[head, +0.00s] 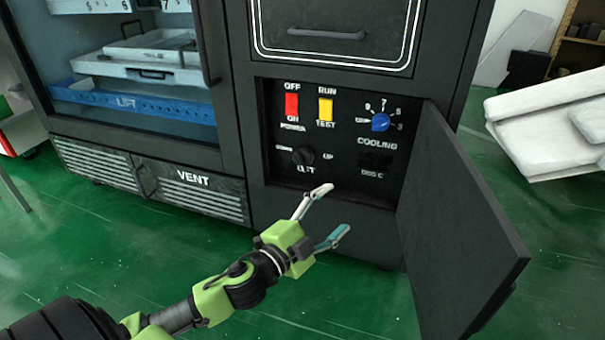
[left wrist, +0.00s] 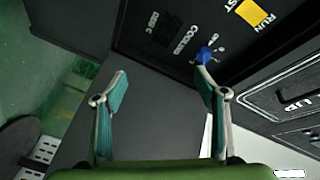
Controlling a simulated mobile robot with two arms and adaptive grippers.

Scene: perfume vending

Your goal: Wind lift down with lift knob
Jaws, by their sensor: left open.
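The lift knob (head: 303,156) is a small black round knob on the control panel, between a faint label at its left and "UP" at its right, with "LIFT" below it. I cannot make it out in the left wrist view. The lift (head: 190,110) is a blue tray low behind the glass of the machine. My left gripper (head: 334,210) is open and empty, in front of and below the panel, apart from the knob. Its two spread fingers also show in the left wrist view (left wrist: 162,88). My right gripper is out of view.
The panel door (head: 460,235) stands open at the right of the panel. A red power switch (head: 292,105), a yellow run/test switch (head: 325,110) and a blue cooling knob (head: 380,122) sit above. A vent grille (head: 200,198) is at lower left. The green floor in front is clear.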

